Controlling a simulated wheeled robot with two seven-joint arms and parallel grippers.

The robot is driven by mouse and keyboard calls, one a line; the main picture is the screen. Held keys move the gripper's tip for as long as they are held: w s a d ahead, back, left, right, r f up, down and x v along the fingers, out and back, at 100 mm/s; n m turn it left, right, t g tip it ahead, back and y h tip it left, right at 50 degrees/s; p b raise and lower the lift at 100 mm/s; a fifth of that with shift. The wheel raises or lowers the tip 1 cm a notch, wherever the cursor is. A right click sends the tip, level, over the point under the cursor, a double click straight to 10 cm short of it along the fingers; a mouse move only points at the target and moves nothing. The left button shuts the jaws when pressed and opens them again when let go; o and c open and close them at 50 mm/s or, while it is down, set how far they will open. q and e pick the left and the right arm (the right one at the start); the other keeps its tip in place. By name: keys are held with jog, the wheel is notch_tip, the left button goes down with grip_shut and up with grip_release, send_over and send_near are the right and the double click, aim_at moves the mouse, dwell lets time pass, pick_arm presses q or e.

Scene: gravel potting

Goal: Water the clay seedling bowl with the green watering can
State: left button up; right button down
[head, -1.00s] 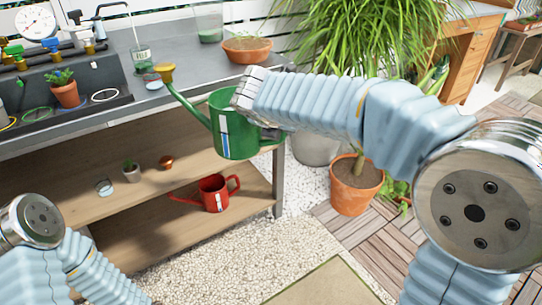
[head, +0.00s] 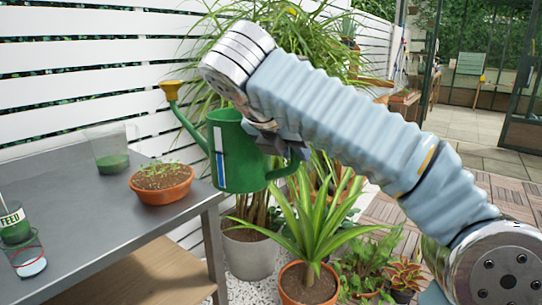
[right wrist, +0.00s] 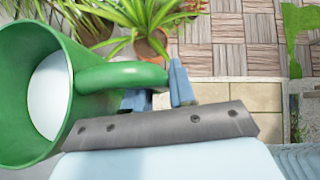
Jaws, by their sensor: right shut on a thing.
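The green watering can (head: 238,158) hangs upright in the air just beyond the right end of the grey bench. Its yellow rose (head: 171,90) points up and to the left. My right gripper (head: 282,143) is shut on the can's handle, which also shows in the right wrist view (right wrist: 120,76); pale liquid (right wrist: 50,95) shows inside the can. The clay seedling bowl (head: 161,186), with small green sprouts in dark soil, stands on the bench near its right end, left of the can and below its spout. My left gripper is out of view.
A clear jug (head: 109,150) with green contents stands behind the bowl. A FEED container (head: 14,226) and a glass (head: 28,255) stand at the bench's left front. Potted plants (head: 309,265) crowd the floor right of the bench (head: 95,225).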

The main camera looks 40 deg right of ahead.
jog(key=shift+w+a+n+g+h+p, duration=0.25)
jog(key=shift+w+n+g+p, duration=0.05)
jog(key=shift+w+g+p, duration=0.2)
jog(key=shift+w+a+n+g+h+p, duration=0.2)
jog(key=shift+w+n+g+h+p, duration=0.1)
jog(key=shift+w+g+p, duration=0.15)
jog(key=shift+w+g, duration=0.1)
jog(key=shift+g, duration=0.15)
jog(key=shift+w+a+r+n+g+h, duration=0.15)
jog(key=shift+w+r+n+g+h, duration=0.2)
jog(key=shift+r, duration=0.4)
jog(key=shift+w+a+r+n+g+h, duration=0.15)
jog(key=shift+w+r+n+g+h, duration=0.2)
jog(key=shift+r, duration=0.35)
jog(key=shift+w+a+r+n+g+h, duration=0.2)
jog(key=shift+r+g, duration=0.2)
jog(key=shift+r, duration=0.35)
dwell(4.6)
